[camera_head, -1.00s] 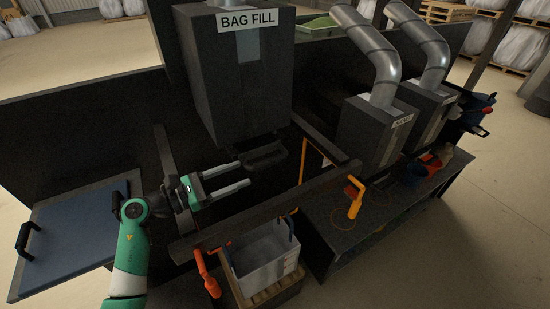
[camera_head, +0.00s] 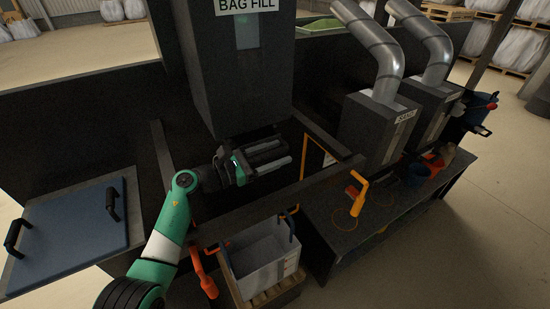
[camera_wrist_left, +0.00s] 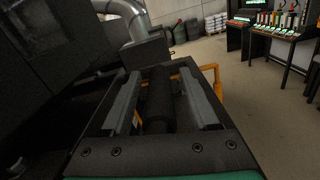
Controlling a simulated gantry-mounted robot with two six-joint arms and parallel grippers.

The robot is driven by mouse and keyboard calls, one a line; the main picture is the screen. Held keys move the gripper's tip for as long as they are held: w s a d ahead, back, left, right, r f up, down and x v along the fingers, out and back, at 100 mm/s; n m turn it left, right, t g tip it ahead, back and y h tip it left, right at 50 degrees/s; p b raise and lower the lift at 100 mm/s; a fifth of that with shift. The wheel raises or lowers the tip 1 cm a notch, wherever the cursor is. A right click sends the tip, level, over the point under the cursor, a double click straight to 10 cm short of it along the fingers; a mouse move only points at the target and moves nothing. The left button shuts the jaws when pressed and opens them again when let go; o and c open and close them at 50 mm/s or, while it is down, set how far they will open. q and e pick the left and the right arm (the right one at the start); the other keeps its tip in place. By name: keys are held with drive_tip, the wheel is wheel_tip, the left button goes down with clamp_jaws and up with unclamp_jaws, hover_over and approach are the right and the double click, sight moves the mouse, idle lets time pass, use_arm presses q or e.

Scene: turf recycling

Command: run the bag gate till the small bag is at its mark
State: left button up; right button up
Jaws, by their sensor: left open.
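The bag fill hopper (camera_head: 238,75) is a dark box with a "BAG FILL" sign, in the upper middle of the head view. My left gripper (camera_head: 283,152) is just below it, with its two fingers pointing right. In the left wrist view a dark bar (camera_wrist_left: 160,100), seemingly the gate handle, lies between the open fingers (camera_wrist_left: 158,88). I cannot tell whether they touch it. An open pale grey bag (camera_head: 265,258) with dark loops stands below, in front of the crossbeam. Its fill level and mark cannot be made out. My right gripper is not in view.
A dark crossbeam (camera_head: 250,208) runs between my left gripper and the bag. An orange-red handle (camera_head: 204,272) hangs left of the bag. A yellow-orange tool (camera_head: 362,196) stands on the right bench. A blue panel (camera_head: 70,230) lies at left.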

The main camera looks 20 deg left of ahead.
use_arm(q)
clamp_jaws()
idle(1.4)
